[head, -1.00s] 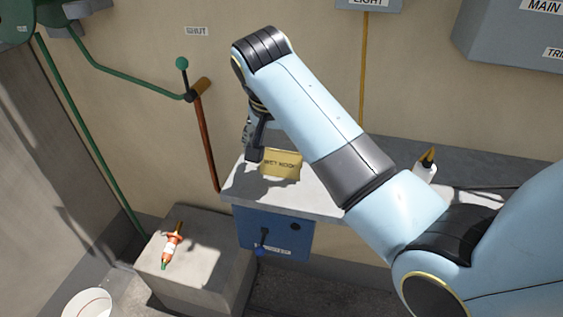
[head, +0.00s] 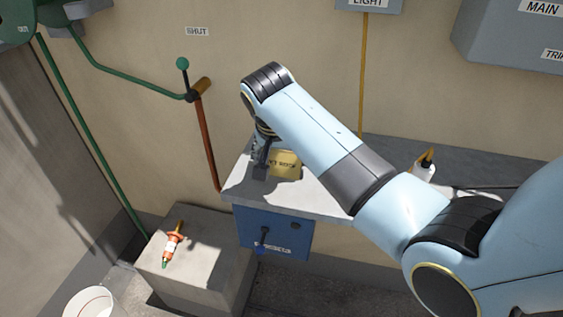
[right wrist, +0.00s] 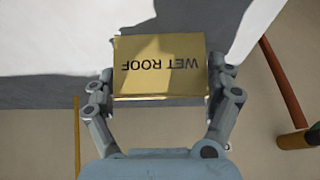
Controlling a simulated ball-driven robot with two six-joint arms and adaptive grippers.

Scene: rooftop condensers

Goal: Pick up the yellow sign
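The yellow sign (head: 286,165), lettered WET ROOF, stands on the pale bench top near its left end. In the right wrist view the sign (right wrist: 160,82) fills the space between the fingers, its lettering upside down. My right gripper (head: 262,168) is low over the bench, at the sign's left side in the head view, with a finger overlapping the sign's edge. Its fingers (right wrist: 162,78) are spread wide, one beside each side edge of the sign. A firm grip is not visible. My left gripper is not in view.
The bench (head: 318,197) has a blue box (head: 274,233) under its front edge. A concrete block (head: 200,262) with an orange tool (head: 171,246) is lower left, near a white bucket (head: 90,303). Pipes run along the wall.

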